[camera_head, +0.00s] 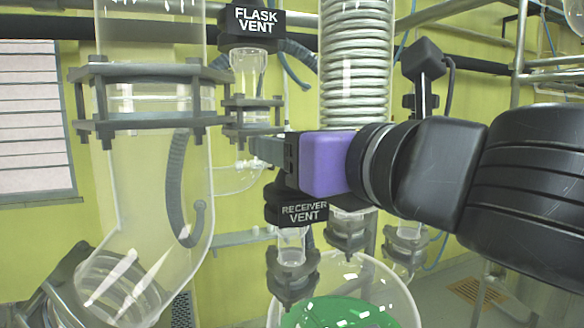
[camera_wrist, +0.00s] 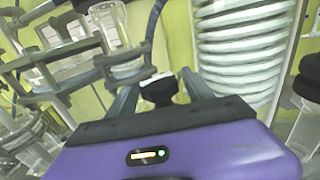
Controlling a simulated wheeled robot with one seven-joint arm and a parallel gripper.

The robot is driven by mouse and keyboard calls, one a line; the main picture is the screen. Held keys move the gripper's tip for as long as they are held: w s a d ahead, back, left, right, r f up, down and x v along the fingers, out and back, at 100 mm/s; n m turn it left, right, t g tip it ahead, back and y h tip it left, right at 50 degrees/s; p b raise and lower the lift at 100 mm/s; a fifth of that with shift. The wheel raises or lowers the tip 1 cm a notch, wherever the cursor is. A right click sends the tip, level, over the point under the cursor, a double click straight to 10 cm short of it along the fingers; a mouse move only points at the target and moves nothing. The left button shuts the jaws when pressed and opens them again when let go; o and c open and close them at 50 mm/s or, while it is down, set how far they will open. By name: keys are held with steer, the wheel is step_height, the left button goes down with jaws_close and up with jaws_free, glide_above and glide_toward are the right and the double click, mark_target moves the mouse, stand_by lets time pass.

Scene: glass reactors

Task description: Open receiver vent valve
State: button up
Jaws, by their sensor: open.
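The receiver vent valve (camera_head: 303,213) is a black block labelled "RECEIVER VENT" on a narrow glass neck above the receiver flask (camera_head: 395,285), which holds green liquid. My gripper (camera_head: 262,150) has a purple body and reaches in from the right, just above and in front of this block. Its body hides the area directly behind it. In the wrist view my gripper (camera_wrist: 160,78) is open, with a dark knob (camera_wrist: 158,91) with a pale top between the two fingers. Gaps show on both sides of the knob. I cannot tell for sure that it belongs to the receiver vent.
A second black block labelled "FLASK VENT" (camera_head: 254,21) stands above my gripper. A large glass vessel (camera_head: 155,190) with a clamp ring is at left. A coiled condenser (camera_head: 355,60) stands behind my gripper. A grey hose (camera_head: 180,190) hangs at left. Room around the fingers is tight.

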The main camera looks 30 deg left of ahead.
steer(key=m+t+h+b, duration=0.1)
steer(key=m+t+h, duration=0.1)
steer(key=m+t+h+b, duration=0.2)
steer(key=shift+s+a+t, duration=0.15)
steer(key=shift+s+t, duration=0.05)
steer(key=shift+t, duration=0.2)
steer(key=shift+w+m+t+h, duration=0.15)
steer(key=shift+m+t+h, duration=0.45)
steer(key=shift+h, duration=0.4)
steer(key=c, duration=1.1)
steer(key=shift+w+d+r+n+g+y+p, duration=0.1)
steer(key=shift+d+n+g+y+p, duration=0.05)
steer(key=shift+n+g+y+p, duration=0.35)
steer(key=shift+w+d+r+n+g+y+p, duration=0.1)
steer(key=shift+n+g+y+p, duration=0.15)
steer(key=shift+y, duration=0.35)
steer(key=n+g+y+p, duration=0.2)
steer(key=g+p, duration=0.1)
steer(key=n+g+y+p, duration=0.2)
steer(key=n+g+p, duration=0.1)
steer(key=shift+s+r+y+p, duration=0.1)
steer(key=shift+y+p, duration=0.3)
steer(key=shift+a+f+n+g+y+p, duration=0.2)
steer(key=shift+n+g+p, duration=0.25)
steer(key=shift+g, duration=0.3)
steer(key=shift+d+f+n+g+y+p, duration=0.1)
steer(key=shift+n+g+y+p, duration=0.25)
steer(key=shift+g, duration=0.35)
